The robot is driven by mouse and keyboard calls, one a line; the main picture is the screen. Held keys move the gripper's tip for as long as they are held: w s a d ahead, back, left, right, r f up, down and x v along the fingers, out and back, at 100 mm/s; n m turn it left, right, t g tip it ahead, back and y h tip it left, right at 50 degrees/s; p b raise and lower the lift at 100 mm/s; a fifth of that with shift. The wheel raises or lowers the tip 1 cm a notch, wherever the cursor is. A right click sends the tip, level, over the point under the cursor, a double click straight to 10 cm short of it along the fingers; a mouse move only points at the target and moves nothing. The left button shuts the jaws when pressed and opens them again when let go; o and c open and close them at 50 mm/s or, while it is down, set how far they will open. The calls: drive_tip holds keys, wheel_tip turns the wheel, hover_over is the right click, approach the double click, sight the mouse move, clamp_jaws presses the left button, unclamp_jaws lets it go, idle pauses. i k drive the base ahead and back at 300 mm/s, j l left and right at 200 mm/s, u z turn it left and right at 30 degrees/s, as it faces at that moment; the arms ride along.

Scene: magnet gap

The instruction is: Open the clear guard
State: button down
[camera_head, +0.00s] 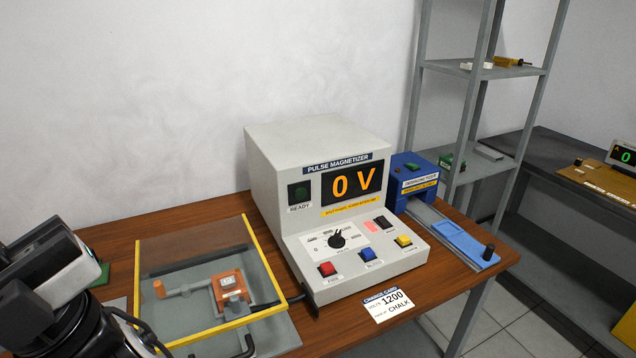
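The clear guard (192,252) is a see-through panel with yellow edges, at the lower left of the head view. It appears to lie down over a grey fixture (190,320). An orange clamp block (231,288) with an orange handle shows through it. A black bent handle (247,347) shows at the guard's front edge, partly cut off by the picture. My gripper (85,255) is at the far left, left of the guard and apart from it in the picture. Its fingertips do not show clearly, so I cannot tell whether it is open.
A pulse magnetizer (262,170) reading 0 V stands right of the guard, with buttons and a dial. A card (388,305) lies before it. A blue demagnetizer (410,165) is further right, beside a grey shelf (490,72). Bare wooden table (190,213) shows behind the guard.

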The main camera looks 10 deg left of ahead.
sight(264, 269)
drive_tip(key=k+u, duration=0.15)
drive_tip(key=u, duration=0.55)
drive_tip(key=k+l+z, duration=0.2)
drive_tip(key=l+z, duration=0.15)
drive_tip(key=l, duration=0.3)
drive_tip(key=k+l+z, duration=0.2)
drive_tip(key=l, duration=0.15)
drive_tip(key=i, duration=0.1)
